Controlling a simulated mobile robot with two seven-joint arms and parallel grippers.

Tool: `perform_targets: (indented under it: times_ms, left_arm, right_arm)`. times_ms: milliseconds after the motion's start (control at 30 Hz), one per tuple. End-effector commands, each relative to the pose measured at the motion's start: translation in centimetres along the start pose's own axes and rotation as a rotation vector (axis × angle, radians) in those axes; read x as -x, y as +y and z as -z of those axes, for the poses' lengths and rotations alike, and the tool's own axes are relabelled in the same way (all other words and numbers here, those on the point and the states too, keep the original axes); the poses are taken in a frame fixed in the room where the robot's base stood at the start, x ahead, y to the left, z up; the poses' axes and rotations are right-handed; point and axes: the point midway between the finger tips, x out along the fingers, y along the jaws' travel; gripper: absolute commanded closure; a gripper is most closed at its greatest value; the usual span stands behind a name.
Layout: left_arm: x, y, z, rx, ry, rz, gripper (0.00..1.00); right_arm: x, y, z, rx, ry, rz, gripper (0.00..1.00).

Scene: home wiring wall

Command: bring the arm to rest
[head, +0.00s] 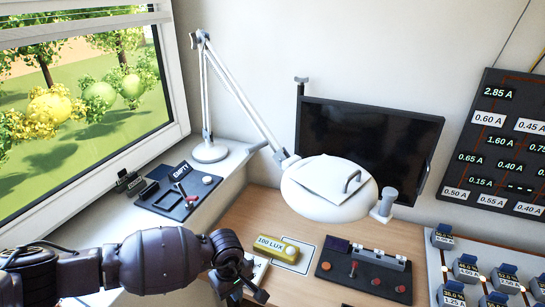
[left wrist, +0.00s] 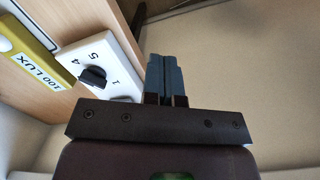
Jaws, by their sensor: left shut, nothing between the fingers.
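My left arm (head: 150,262) reaches in from the left edge of the head view, low over the desk. My left gripper (head: 258,294) is at its end, near the bottom of the head view and partly cut off. In the left wrist view the two fingers (left wrist: 166,78) are together with nothing between them. Beside them is a white switch plate (left wrist: 100,65) with a black knob (left wrist: 93,77) and printed numbers. In the head view the gripper partly hides this plate (head: 259,268). My right gripper is in neither view.
A yellow 100 LUX meter (head: 278,248) lies beside the plate. A black control panel (head: 364,275) is to the right. A white lamp (head: 328,187) hangs over the desk before a dark monitor (head: 365,140). Another black panel (head: 180,190) sits on the window ledge.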

Motion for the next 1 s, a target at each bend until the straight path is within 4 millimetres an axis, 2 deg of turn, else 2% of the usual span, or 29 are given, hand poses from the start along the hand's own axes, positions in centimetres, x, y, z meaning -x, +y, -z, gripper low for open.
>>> perform_targets:
  times_ms: [33,267,433,500,567,667,767,900,1000]
  left_arm:
    - [-0.7,0.1,-2.1,0.036,-0.075,-0.024,1.00]
    - [-0.6,1.6,-9.7,0.280,-0.432,-0.143,1.00]
    - [1.6,3.2,-15.3,0.571,-0.800,-0.225,1.00]
    - [3.2,4.1,-17.0,0.730,-0.983,-0.252,1.00]
    - [4.8,4.7,-17.9,0.875,-1.143,-0.267,1.00]
    - [7.3,5.4,-17.9,1.123,-1.406,-0.273,1.00]
    - [9.4,5.5,-16.6,1.379,-1.667,-0.259,1.00]
    - [10.9,4.2,-12.9,1.740,-2.026,-0.203,1.00]
    - [10.9,2.1,-9.6,1.993,-2.283,-0.136,1.00]
  right_arm:
    - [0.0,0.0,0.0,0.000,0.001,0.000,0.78]
    - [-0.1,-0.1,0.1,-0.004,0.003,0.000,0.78]
    - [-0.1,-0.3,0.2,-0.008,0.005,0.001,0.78]
    - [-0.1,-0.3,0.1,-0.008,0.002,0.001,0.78]
    - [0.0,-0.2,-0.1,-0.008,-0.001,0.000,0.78]
    - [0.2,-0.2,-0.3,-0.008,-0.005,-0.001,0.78]
    - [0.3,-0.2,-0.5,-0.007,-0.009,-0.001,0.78]
    - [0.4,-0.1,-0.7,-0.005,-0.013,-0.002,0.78]
    - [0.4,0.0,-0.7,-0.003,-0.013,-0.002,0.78]
